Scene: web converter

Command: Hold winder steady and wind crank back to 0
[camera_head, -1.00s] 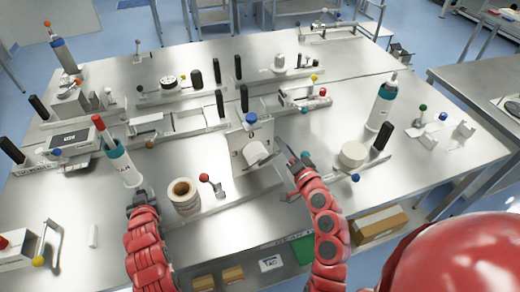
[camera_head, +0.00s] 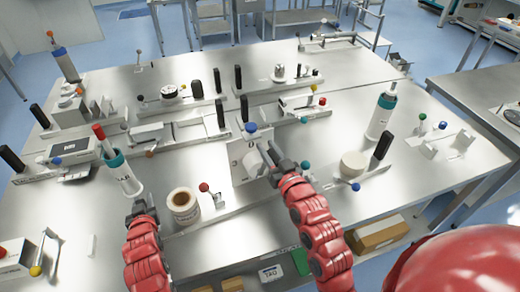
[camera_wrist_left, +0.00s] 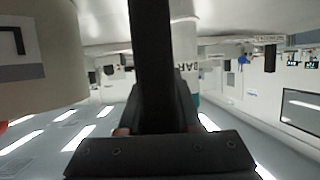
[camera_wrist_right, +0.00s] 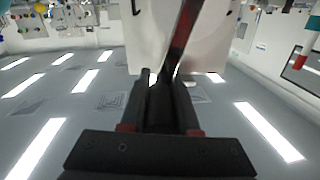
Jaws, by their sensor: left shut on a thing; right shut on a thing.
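The winder (camera_head: 238,166) is a pale upright box with a blue knob on top and a "0" on its face, at the middle of the table in the head view. My right gripper (camera_head: 274,158) is at its front right, shut on a dark, shiny bar (camera_wrist_right: 183,35) that looks like the crank; the winder's pale face fills the background there. My left gripper (camera_head: 140,206) is low at the table's front, left of the label roll (camera_head: 183,203). It is shut on a dark bar (camera_wrist_left: 150,50); which part this belongs to is unclear.
A teal-collared bottle (camera_head: 126,180) stands just behind my left gripper. A red-knobbed lever (camera_head: 206,195) stands between roll and winder. Right of my right gripper are a white round block (camera_head: 353,165), a blue-knobbed lever and another bottle (camera_head: 380,118).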

